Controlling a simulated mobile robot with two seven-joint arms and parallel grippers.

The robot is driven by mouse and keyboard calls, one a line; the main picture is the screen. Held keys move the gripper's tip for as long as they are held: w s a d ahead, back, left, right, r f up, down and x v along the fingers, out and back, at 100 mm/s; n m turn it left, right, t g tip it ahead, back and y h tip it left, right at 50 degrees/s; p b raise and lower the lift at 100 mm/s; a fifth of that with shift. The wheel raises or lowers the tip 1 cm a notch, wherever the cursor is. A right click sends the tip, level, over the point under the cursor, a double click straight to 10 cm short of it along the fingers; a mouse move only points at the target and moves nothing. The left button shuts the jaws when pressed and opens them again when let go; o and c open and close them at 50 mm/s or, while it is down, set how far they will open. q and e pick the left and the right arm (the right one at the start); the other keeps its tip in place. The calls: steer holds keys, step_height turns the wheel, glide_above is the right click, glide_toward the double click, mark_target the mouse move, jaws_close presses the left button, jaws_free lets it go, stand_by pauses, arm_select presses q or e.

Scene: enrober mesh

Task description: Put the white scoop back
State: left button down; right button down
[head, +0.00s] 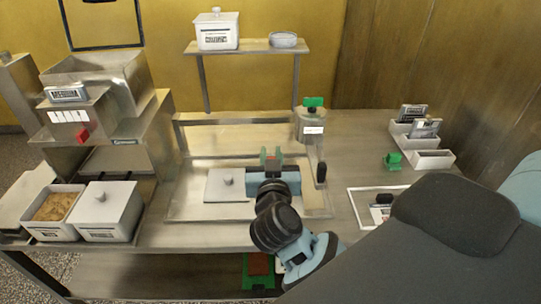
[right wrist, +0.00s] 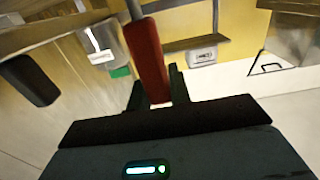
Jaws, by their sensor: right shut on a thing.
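My right gripper (head: 271,162) is over the steel worktop near the middle of the head view. In the right wrist view its fingers (right wrist: 155,90) are shut on a red handle (right wrist: 148,55). A thin grey rod runs from the far end of this handle; the working end of the tool is out of view. I cannot make out a white scoop for certain in either view. My left gripper is not in view.
A lidded white bin (head: 108,212) and an open bin of brown material (head: 55,207) stand left. A green-knobbed canister (head: 310,127), green bracket (head: 393,160) and white-rimmed tray (head: 360,213) are right. A wall shelf (head: 247,47) stands behind.

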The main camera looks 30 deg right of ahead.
steer(key=c, duration=1.3)
jaws_free()
steer(key=shift+f, duration=0.1)
steer(key=v, duration=1.2)
steer(key=shift+s, duration=0.1)
